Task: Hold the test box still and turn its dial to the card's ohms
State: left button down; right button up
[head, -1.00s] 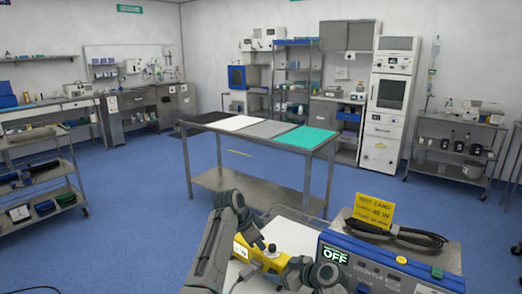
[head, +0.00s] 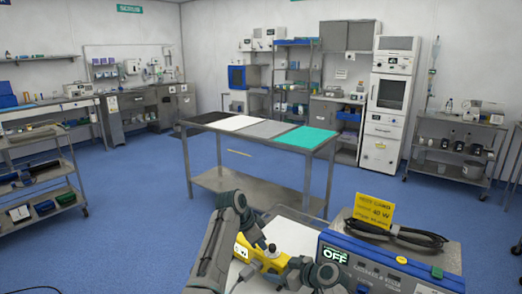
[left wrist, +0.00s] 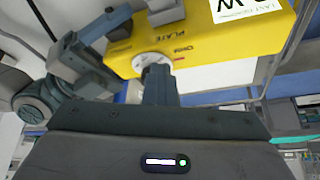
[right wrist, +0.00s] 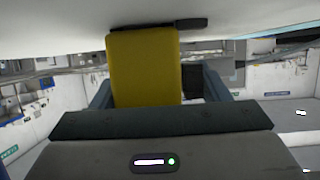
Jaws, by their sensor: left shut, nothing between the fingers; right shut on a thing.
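The yellow test box (head: 292,236) is low in the middle of the head view, partly covered by my arms. In the left wrist view its yellow face (left wrist: 205,45) shows a white dial (left wrist: 152,62) and printed lettering. My left gripper (left wrist: 158,85) is shut and empty, its fingertips right at the dial; contact is unclear. My right gripper (right wrist: 145,85) is shut on the test box, whose yellow end (right wrist: 145,60) fills its jaws. A yellow card (head: 374,211) stands upright at the right; its small print is too blurred to read surely.
A blue unit (head: 385,274) with a display reading OFF (head: 335,254) stands at the lower right, a coiled black cable (head: 395,235) on its top. A steel table (head: 215,180) with coloured mats stands beyond, with blue floor around it.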

pick_arm(q)
jog(key=shift+s+d, duration=0.2)
jog(key=shift+s, duration=0.05)
jog(key=shift+s+d, duration=0.35)
jog(key=shift+s, duration=0.25)
pick_arm(e)
jog(key=shift+a, duration=0.1)
pick_arm(q)
jog(key=shift+s, duration=0.1)
jog(key=shift+s+a, duration=0.15)
jog(key=shift+a, duration=0.1)
notch_tip(320, 180, up, 6)
jog(key=shift+a, duration=0.15)
dwell(0.4)
jog(key=shift+w+a+f, duration=0.15)
jog(key=shift+w+f, duration=0.25)
jog(key=shift+f, duration=0.6)
jog(key=shift+w+a+f, duration=0.1)
jog(key=shift+w+f, duration=0.3)
jog(key=shift+f, duration=0.6)
jog(key=shift+w+a+f, duration=0.15)
jog(key=shift+w+f, duration=0.25)
jog(key=shift+f, duration=0.6)
